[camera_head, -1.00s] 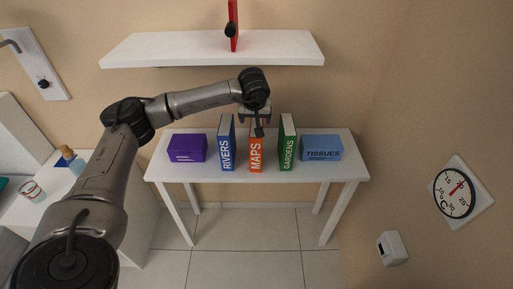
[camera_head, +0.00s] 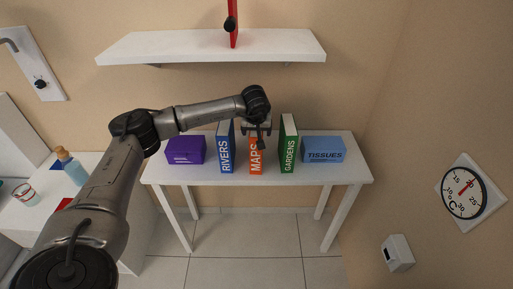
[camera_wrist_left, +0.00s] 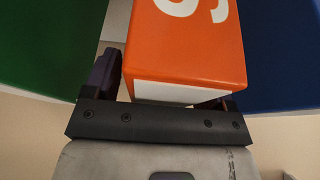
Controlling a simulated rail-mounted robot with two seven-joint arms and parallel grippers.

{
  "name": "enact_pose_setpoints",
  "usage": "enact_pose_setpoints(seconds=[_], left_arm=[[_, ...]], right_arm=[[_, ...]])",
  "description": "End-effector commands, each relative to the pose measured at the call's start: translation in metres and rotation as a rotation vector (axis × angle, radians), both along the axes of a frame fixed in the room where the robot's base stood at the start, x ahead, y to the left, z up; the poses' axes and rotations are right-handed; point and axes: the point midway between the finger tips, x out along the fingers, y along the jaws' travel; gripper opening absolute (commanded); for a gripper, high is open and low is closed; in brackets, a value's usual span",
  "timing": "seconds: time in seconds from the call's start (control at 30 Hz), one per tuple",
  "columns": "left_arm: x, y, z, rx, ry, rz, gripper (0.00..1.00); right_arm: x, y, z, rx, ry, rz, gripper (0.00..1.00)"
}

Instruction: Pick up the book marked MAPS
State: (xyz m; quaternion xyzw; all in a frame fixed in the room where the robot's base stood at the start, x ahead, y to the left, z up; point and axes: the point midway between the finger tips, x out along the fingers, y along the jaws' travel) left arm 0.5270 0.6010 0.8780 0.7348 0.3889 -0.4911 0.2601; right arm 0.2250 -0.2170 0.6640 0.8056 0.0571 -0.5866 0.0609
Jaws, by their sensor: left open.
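The orange book marked MAPS (camera_head: 256,164) stands upright on the white table, between a blue book marked RIVERS (camera_head: 225,152) and a green book marked GARDENS (camera_head: 289,150). My left gripper (camera_head: 257,136) is over the top of the MAPS book and hides its upper part. In the left wrist view the orange book (camera_wrist_left: 195,45) sits between the two spread fingers of my left gripper (camera_wrist_left: 168,80). A gap shows beside the left finger; contact at the right finger is unclear. My right gripper is not in view.
The green book (camera_wrist_left: 45,40) and the blue book (camera_wrist_left: 285,55) flank the fingers closely. A purple box (camera_head: 185,150) and a blue TISSUES box (camera_head: 324,149) stand on the white table (camera_head: 335,175). A white shelf (camera_head: 180,48) holding a red object (camera_head: 234,30) is above.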

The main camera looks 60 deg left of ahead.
Motion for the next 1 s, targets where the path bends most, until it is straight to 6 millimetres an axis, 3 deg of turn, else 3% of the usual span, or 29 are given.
enact_pose_setpoints(seconds=[0.9, 1.0], left_arm=[[-0.0003, -0.0001, -0.0040, 0.000, 0.000, 0.001, 0.78], [-0.0003, -0.0001, -0.0042, 0.000, 0.000, 0.001, 0.70]], right_arm=[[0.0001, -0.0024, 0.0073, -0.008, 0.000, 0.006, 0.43], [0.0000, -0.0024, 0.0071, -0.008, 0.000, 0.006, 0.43]])
